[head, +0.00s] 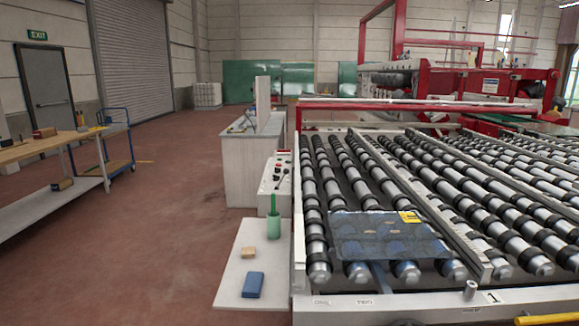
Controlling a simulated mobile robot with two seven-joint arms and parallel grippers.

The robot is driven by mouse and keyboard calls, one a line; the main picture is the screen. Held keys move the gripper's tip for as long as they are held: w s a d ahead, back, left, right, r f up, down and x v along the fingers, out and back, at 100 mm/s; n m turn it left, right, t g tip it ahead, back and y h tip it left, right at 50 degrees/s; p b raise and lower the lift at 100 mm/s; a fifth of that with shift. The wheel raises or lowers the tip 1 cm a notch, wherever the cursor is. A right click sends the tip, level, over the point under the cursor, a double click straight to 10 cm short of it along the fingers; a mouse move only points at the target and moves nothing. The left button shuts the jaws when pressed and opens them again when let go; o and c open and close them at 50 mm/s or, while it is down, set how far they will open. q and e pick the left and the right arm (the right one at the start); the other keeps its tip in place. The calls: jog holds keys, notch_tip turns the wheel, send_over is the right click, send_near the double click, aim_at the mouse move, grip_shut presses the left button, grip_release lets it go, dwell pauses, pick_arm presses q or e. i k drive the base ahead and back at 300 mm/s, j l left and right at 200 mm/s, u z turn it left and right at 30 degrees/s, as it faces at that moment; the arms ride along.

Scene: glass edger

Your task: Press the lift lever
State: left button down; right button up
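No part is marked as the lift lever, and I cannot tell for certain which one it is. A small dark lever (281,178) stands on the sloped face of the white control box (268,200), at the left side of the roller conveyor. A yellow bar (547,319) lies at the bottom right, in front of the conveyor's front edge, partly cut off by the picture. Neither of my grippers is in view.
The roller conveyor (480,295) fills the right, with a glass sheet (385,236) on its near rollers. The red floor (150,220) at left is clear.

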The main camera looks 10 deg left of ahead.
aim_at(287, 171)
jog(key=z, duration=0.4)
jog(key=i+j+z, duration=0.2)
jog(key=j+z, duration=0.25)
jog(key=j, duration=0.15)
jog(key=j+z, duration=0.45)
jog(key=j, duration=0.15)
jog(key=j+z, duration=0.45)
jog(key=j, duration=0.9)
jog(key=k+j+z, duration=0.1)
jog(key=j, duration=0.65)
jog(key=k+j, duration=0.1)
jog(key=j, duration=0.6)
